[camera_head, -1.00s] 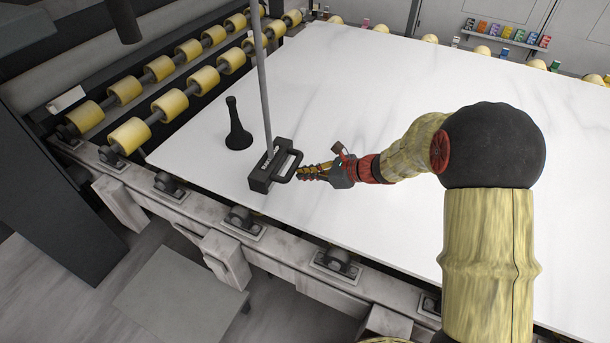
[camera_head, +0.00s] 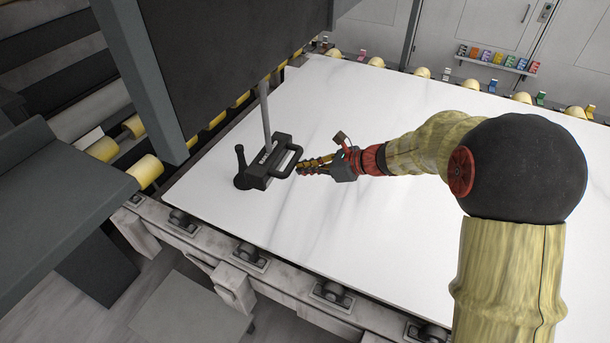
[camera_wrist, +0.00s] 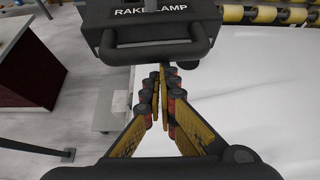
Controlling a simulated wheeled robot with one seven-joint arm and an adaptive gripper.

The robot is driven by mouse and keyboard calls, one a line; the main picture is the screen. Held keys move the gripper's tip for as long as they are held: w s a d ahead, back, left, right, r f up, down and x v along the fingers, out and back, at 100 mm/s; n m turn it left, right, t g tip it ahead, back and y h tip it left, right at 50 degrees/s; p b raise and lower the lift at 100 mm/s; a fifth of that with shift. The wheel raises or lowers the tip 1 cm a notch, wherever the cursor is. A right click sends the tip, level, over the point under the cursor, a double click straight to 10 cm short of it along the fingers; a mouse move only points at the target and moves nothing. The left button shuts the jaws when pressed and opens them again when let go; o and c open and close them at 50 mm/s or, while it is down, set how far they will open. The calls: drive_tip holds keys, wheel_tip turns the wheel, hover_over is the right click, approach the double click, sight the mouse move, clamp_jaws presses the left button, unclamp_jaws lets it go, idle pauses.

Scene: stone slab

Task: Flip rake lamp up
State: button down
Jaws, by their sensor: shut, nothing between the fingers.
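The rake lamp (camera_head: 258,177) is a black box with a loop handle (camera_head: 290,160) on its right side, over the left part of the white slab. A thin grey pole (camera_head: 265,115) rises behind it. In the wrist view the lamp (camera_wrist: 150,28) shows its "RAKE LAMP" lettering, with the handle (camera_wrist: 155,52) facing me. My gripper (camera_head: 302,167) is just right of the handle, and its fingers (camera_wrist: 161,85) are shut and empty, below the handle in the wrist view. I cannot tell whether the fingertips touch the handle.
A black upright piece (camera_head: 241,160) stands at the lamp's left end. A large dark panel (camera_head: 230,50) and a grey post (camera_head: 140,75) block the upper left. Yellow rollers (camera_head: 146,171) line the left edge.

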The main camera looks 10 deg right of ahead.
wheel_tip(320, 180, up, 26)
drive_tip(key=p, duration=1.6)
drive_tip(key=s+d+r+b, duration=0.1)
drive_tip(key=s+d+b, duration=0.2)
drive_tip(key=s+d, duration=0.2)
drive_tip(key=d, duration=0.2)
drive_tip(key=shift+d+r, duration=0.2)
drive_tip(key=shift+d, duration=0.2)
